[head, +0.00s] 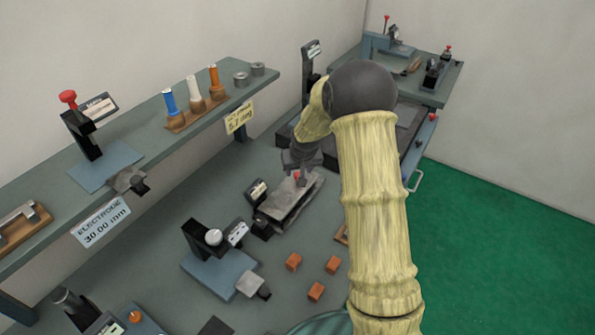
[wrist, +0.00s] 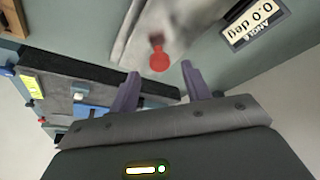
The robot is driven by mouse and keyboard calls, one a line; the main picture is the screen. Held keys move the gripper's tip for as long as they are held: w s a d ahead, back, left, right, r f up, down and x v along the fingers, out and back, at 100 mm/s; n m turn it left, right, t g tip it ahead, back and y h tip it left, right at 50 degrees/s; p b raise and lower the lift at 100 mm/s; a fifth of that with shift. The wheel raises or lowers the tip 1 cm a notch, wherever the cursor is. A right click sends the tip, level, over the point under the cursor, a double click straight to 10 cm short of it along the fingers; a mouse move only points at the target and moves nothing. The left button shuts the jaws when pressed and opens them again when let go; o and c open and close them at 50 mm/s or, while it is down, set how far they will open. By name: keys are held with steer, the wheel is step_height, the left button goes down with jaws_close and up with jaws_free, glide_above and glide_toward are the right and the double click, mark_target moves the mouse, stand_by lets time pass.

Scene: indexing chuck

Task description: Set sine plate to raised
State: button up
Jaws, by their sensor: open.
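The sine plate (head: 290,203) is a long grey plate on the bench, near the middle of the head view. In the wrist view its light grey plate (wrist: 195,20) runs along the top. A red knob (wrist: 159,61) stands on it and also shows in the head view (head: 297,173). A display (wrist: 253,25) beside the plate reads 0.0 deg. My gripper (wrist: 160,71) is open, and in the wrist view its two fingertips lie on either side of the red knob. I cannot tell whether they touch it. In the head view my gripper (head: 301,168) partly hides the plate's far end.
A shelf (head: 155,140) with a yellow card (head: 239,117) reading 5.7 deg runs along the back left. A blue-based fixture (head: 218,270) and orange blocks (head: 316,291) stand nearer on the bench. A second bench stands behind my arm, with green floor at right.

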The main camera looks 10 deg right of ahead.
steer(key=shift+x, duration=1.35)
